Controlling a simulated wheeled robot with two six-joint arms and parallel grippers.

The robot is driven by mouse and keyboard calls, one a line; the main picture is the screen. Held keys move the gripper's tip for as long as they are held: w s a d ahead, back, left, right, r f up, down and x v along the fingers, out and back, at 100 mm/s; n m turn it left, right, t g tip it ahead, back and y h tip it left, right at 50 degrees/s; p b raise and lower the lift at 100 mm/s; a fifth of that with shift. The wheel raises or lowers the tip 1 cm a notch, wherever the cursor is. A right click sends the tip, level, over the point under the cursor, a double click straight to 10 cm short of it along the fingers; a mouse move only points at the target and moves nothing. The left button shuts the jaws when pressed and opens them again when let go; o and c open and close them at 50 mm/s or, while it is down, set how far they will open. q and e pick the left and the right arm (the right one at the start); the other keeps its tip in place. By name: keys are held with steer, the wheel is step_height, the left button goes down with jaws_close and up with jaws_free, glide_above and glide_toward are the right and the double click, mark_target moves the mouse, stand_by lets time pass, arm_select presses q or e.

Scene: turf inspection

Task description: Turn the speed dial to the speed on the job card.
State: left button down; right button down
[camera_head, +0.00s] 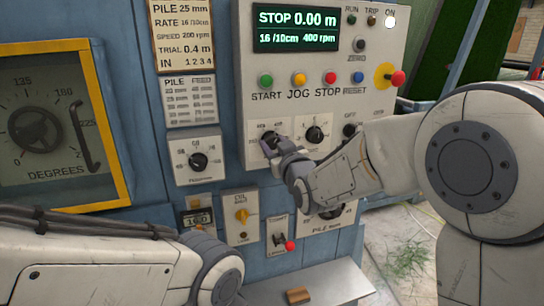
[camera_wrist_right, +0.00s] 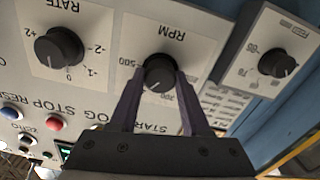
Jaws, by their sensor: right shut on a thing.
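The job card (camera_head: 184,35) hangs at the top left of the control panel in the head view and reads SPEED 200 rpm. The display (camera_head: 296,28) reads STOP, 0.00 m, 16/10cm and 400 rpm. The black speed dial (camera_wrist_right: 159,70), labelled RPM, is in the middle of the right wrist view. My right gripper (camera_wrist_right: 160,80) is shut on this dial, one finger on each side. In the head view my right gripper (camera_head: 272,145) largely hides the dial. My left arm shows at the lower left; its fingers are out of view.
The rate dial (camera_wrist_right: 59,47) is beside the speed dial; another dial (camera_wrist_right: 278,63) is on its other side. Coloured buttons, including START (camera_head: 265,81), run above in the head view. A red-tipped lever (camera_head: 289,246) and a shelf (camera_head: 320,284) are below.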

steer(key=n+b, duration=0.5)
steer(key=n, duration=0.1)
steer(key=shift+s+a+n, duration=0.1)
steer(key=shift+a+n, duration=0.05)
steer(key=shift+n, duration=0.15)
steer(key=n+b, duration=0.2)
steer(key=n, duration=0.3)
steer(key=shift+f+b, duration=0.1)
steer(key=shift+b, duration=0.3)
steer(key=n+b, duration=0.1)
steer(key=n, duration=0.2)
steer(key=n+b, duration=0.1)
steer(key=n, duration=0.2)
steer(key=shift+a+n, duration=0.1)
steer(key=shift+n, duration=0.3)
steer(key=n, duration=0.3)
steer(key=shift+n, duration=0.3)
steer(key=shift+f+n+b, duration=0.15)
steer(key=shift+n+b, duration=0.15)
steer(key=shift+n, duration=1.2)
steer(key=shift+f, duration=0.1)
steer(key=shift+c, duration=1.8)
jaws_free()
